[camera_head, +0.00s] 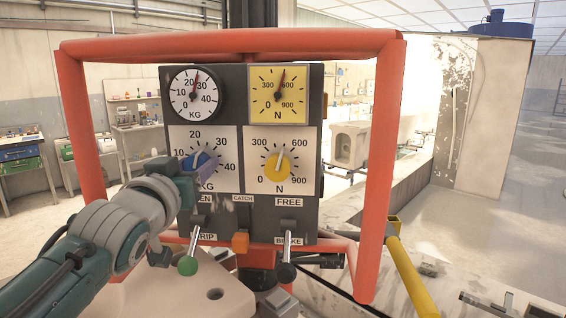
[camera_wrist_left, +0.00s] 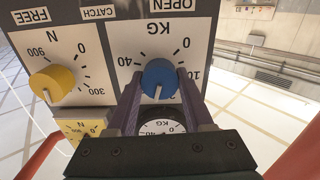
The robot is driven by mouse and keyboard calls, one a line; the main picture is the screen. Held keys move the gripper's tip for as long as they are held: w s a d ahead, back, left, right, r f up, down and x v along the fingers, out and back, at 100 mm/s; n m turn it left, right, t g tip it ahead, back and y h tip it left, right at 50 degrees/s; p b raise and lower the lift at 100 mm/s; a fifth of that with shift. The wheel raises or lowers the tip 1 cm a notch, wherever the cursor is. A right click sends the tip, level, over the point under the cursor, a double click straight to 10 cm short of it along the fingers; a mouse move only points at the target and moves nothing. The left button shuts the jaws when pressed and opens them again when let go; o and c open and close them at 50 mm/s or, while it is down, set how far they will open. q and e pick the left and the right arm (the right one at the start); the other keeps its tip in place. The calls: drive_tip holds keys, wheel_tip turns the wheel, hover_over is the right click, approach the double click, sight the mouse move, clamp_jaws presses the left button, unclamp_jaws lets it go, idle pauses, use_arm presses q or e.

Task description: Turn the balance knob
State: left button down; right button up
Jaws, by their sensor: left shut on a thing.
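The blue knob (camera_wrist_left: 160,75) sits on the white KG dial in the wrist view, which sees the panel upside down. My left gripper (camera_wrist_left: 159,92) is shut on this knob, one purple finger on each side. In the head view the gripper (camera_head: 196,163) covers much of the blue knob and the lower left of its dial (camera_head: 222,140). The knob's pale pointer shows in the wrist view, but its exact reading is hard to tell. The round KG gauge (camera_head: 194,103) above has its needle between 20 and 30. My right gripper is not in view.
A yellow knob (camera_head: 277,168) on an N dial is to the right, under a yellow N gauge (camera_head: 278,100). Below are a green-ball lever (camera_head: 187,266), a black-ball lever (camera_head: 285,271) and an orange catch (camera_head: 240,242). A red tube frame (camera_head: 377,170) surrounds the panel.

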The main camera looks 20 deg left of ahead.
use_arm(q)
drive_tip(key=shift+n, duration=2.9)
drive_tip(key=shift+c, duration=1.4)
unclamp_jaws()
drive_tip(key=v, duration=1)
drive_tip(key=shift+b, duration=0.45)
